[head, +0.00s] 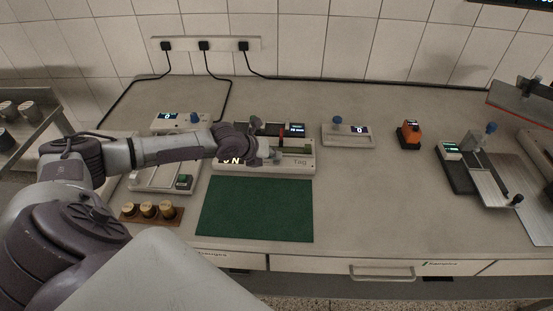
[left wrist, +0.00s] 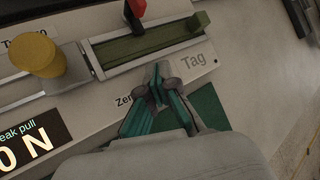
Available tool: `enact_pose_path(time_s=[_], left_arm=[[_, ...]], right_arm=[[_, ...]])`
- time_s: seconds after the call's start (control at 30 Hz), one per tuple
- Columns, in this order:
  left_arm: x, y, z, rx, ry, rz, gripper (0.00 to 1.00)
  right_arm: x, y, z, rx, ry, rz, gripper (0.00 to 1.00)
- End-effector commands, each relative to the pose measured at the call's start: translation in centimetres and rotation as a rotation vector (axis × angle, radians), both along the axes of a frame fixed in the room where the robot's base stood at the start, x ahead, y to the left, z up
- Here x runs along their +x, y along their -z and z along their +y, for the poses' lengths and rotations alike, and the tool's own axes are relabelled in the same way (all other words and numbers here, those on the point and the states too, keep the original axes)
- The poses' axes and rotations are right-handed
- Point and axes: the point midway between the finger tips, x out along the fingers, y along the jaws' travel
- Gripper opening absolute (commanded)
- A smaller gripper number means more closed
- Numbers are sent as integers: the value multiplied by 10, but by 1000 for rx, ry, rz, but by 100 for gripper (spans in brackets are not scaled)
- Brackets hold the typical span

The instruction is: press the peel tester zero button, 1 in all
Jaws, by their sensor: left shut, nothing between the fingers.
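The peel tester (head: 306,168) is a pale, low instrument on the bench, with a red clamp (head: 282,131) on a green slide. In the left wrist view its display (left wrist: 30,148) reads "peak pull" and "0 N". My left gripper (left wrist: 158,76) is shut and empty, its fingertips at the tester's front panel between the partly covered "Zer…" label (left wrist: 124,100) and the "Tag" label (left wrist: 193,60). The zero button itself is hidden, apparently by the fingertips; I cannot tell whether they touch it. In the head view my left gripper (head: 274,157) reaches over the tester. My right gripper is not in view.
A yellow knob (left wrist: 36,54) stands on the tester left of the fingers. A green mat (head: 256,210) lies in front. Brass weights (head: 148,210) sit at left.

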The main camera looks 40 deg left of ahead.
Motion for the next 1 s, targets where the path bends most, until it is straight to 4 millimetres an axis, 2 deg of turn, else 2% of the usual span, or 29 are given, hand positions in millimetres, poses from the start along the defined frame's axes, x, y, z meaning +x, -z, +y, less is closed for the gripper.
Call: enact_pose_path(time_s=[0.3, 0.73, 1.0], left_arm=[[-1, -17, 0, 0, 1, 2, 0], [0, -21, 0, 0, 0, 0, 0], [0, -47, 0, 0, -1, -1, 0]], right_arm=[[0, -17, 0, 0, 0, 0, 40], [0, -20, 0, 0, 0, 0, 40], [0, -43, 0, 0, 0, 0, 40]])
